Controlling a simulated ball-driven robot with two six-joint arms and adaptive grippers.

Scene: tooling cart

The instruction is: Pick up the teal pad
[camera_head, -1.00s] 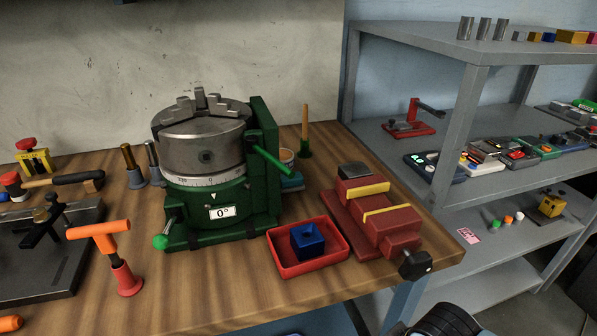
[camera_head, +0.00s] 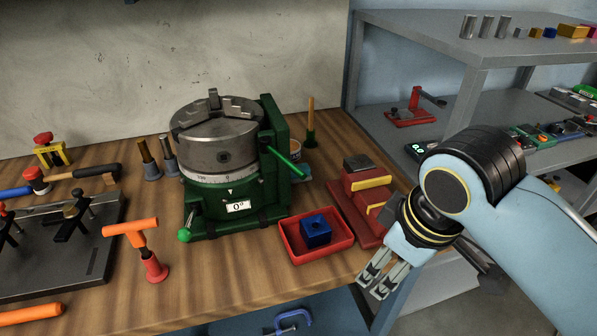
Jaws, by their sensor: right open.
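The teal pad (camera_head: 303,173) is mostly hidden behind the green rotary table (camera_head: 232,205). Only a small part of it shows, below a round tin (camera_head: 294,155) and beside the green handle. I cannot tell whether the tin rests on it. My right gripper (camera_head: 371,289) is open and empty at the front edge of the bench, pointing down and left. It is well to the front and right of the pad. My left gripper is not in view.
A red tray (camera_head: 291,249) with a blue block (camera_head: 315,231) and a red vise (camera_head: 357,186) stand between my right gripper and the pad. A wooden-handled tool (camera_head: 310,122) stands behind the pad. Shelves are at the right.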

